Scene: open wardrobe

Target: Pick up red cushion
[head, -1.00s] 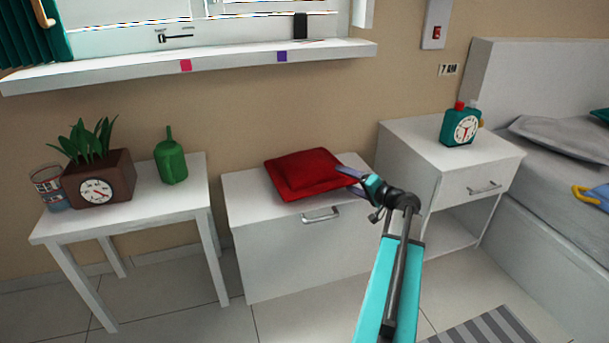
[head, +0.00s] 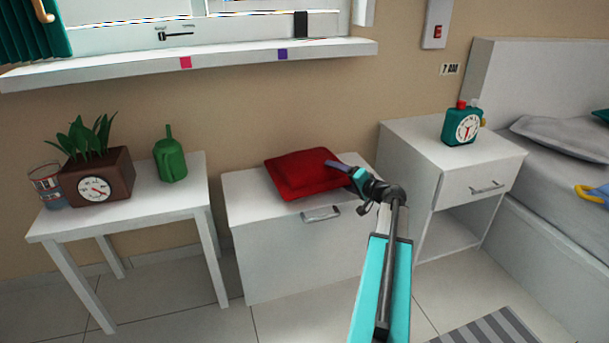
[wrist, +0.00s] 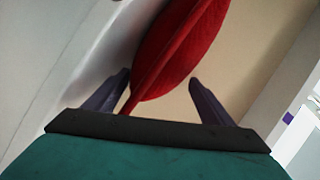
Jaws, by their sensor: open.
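The red cushion (head: 303,173) lies on top of the low white drawer chest in the head view. It also shows in the wrist view (wrist: 183,48), seen edge-on, with its near corner reaching in between the two fingers. My gripper (head: 338,170) is at the right edge of the cushion. Its jaws are open, and in the wrist view the fingers (wrist: 160,92) stand on either side of the cushion's corner. The left finger is close to that corner; I cannot tell whether it touches.
The white drawer chest (head: 290,260) has a metal handle (head: 321,214). To its right a nightstand (head: 445,170) bears a green clock (head: 462,124). To its left a white table (head: 188,195) bears a plant pot (head: 97,180) and a green watering can (head: 170,158). A windowsill (head: 220,58) juts out above.

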